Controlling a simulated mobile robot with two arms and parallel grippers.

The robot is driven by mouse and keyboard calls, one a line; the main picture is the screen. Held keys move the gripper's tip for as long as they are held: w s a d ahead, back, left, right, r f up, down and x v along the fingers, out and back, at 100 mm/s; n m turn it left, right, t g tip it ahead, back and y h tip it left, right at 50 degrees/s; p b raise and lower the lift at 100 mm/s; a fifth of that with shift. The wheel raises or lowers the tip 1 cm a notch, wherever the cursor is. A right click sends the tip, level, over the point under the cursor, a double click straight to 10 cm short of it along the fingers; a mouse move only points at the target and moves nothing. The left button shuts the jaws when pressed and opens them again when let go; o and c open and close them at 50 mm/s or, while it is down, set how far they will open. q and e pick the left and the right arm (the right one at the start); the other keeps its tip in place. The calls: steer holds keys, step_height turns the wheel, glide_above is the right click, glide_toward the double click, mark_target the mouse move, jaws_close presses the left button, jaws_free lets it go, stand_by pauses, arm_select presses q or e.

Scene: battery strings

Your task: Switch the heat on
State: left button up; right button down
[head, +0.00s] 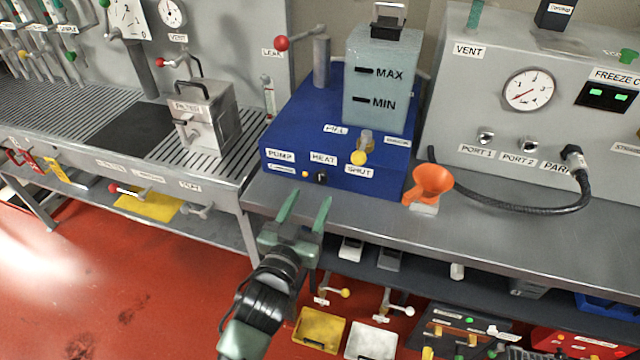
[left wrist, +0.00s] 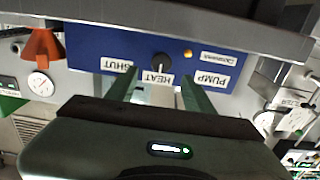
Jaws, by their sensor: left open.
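The blue unit (head: 290,150) stands on the grey bench and carries a clear tank (head: 380,85) marked MAX and MIN. Its front has PUMP, HEAT and SHUT labels. A small black heat knob (head: 321,178) sits just below the HEAT label (head: 323,159). In the left wrist view, which is upside down, the black knob (left wrist: 161,60) shows above the HEAT label, ahead of my fingers. My left gripper (head: 307,202) is open and empty in front of the knob, with a gap between; its fingers also show in the left wrist view (left wrist: 160,88). My right gripper is not seen.
An orange funnel (head: 432,182) stands right of the blue unit. A yellow knob (head: 358,158) sticks out above SHUT. A red-balled lever (head: 282,43) rises behind. A black hose (head: 520,207) lies on the bench at right. The bench edge is just under my left gripper.

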mark_target(320, 179)
arm_select(q)
steer(key=x, duration=0.6)
steer(key=shift+a, duration=0.1)
jaws_close()
